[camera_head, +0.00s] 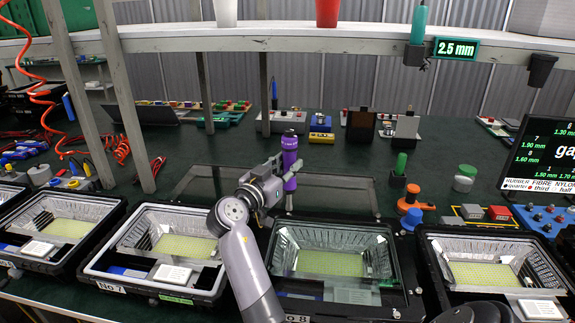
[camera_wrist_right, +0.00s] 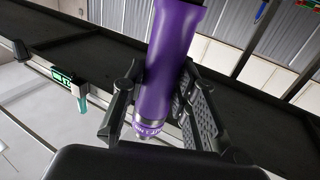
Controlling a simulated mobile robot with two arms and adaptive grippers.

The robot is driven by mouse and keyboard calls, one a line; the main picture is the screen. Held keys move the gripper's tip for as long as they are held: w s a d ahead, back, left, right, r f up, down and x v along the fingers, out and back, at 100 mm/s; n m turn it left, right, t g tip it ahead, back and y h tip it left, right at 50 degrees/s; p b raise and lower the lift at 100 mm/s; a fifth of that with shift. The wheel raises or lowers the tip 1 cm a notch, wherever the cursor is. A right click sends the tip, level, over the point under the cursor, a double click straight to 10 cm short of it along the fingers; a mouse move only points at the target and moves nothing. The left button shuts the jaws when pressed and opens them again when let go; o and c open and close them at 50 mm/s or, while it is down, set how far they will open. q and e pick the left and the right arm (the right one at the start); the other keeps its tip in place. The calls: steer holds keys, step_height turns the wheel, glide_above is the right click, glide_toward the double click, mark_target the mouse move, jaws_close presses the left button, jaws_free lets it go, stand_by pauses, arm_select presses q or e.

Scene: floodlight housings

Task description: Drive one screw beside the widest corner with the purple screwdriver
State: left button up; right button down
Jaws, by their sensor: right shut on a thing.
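The purple screwdriver (camera_head: 290,152) stands roughly upright in my right gripper (camera_head: 283,180), its handle up and thin shank down. In the right wrist view its purple handle (camera_wrist_right: 168,60) lies between the two fingers (camera_wrist_right: 160,110), which are shut on it. The screwdriver is behind the far rim of the floodlight housing marked No 8 (camera_head: 330,222), above the dark bench mat. That housing is an open black frame with a silver reflector and a yellow-green panel; my right arm hides part of its left side. Its screws and corner gaps are too small to tell.
Housing No 7 (camera_head: 145,287) stands left of No 8, with another housing (camera_head: 425,240) to the right. An orange tool (camera_head: 410,197) and a green-handled tool (camera_head: 400,165) stand behind. A shelf (camera_head: 350,42) crosses above the bench. A gauge display (camera_head: 545,155) stands right.

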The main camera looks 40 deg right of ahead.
arm_select(q)
steer(key=shift+d+f+b, duration=0.15)
steer(key=shift+f+b, duration=0.2)
steer(key=shift+f, duration=0.1)
arm_select(e)
steer(key=shift+f, duration=0.25)
stand_by(0.4)
arm_select(q)
steer(key=shift+w+a+f, duration=0.1)
steer(key=shift+a+f, duration=0.05)
steer(key=shift+a, duration=0.1)
arm_select(e)
steer(key=shift+f, duration=0.25)
stand_by(0.4)
